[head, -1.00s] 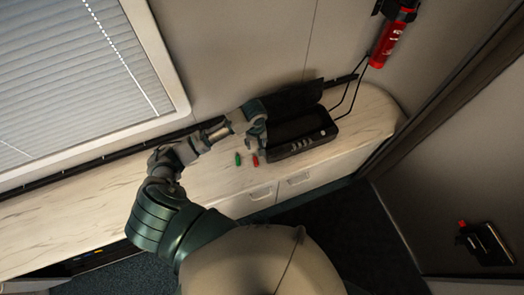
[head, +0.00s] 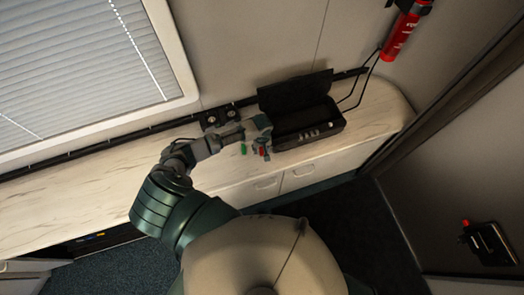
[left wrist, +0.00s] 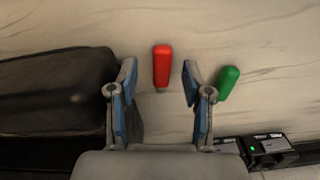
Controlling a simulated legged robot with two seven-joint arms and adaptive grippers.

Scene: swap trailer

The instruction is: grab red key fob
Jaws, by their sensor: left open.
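The red key fob (left wrist: 162,65) lies on the pale marbled counter, and in the left wrist view it sits between and just beyond the open fingers of my left gripper (left wrist: 160,88). Nothing is held. In the head view the red fob (head: 262,151) is partly covered by the left gripper (head: 264,146), which is over the counter in front of the black case. A green key fob (left wrist: 228,83) lies just outside the right-hand finger in the left wrist view; it also shows in the head view (head: 243,149). My right gripper is not in view.
An open black case (head: 308,137) stands on the counter (head: 90,205) close beside the gripper. A black device (left wrist: 268,150) with a green light is near the wall. The counter to the left is clear. A red extinguisher (head: 399,35) hangs on the wall.

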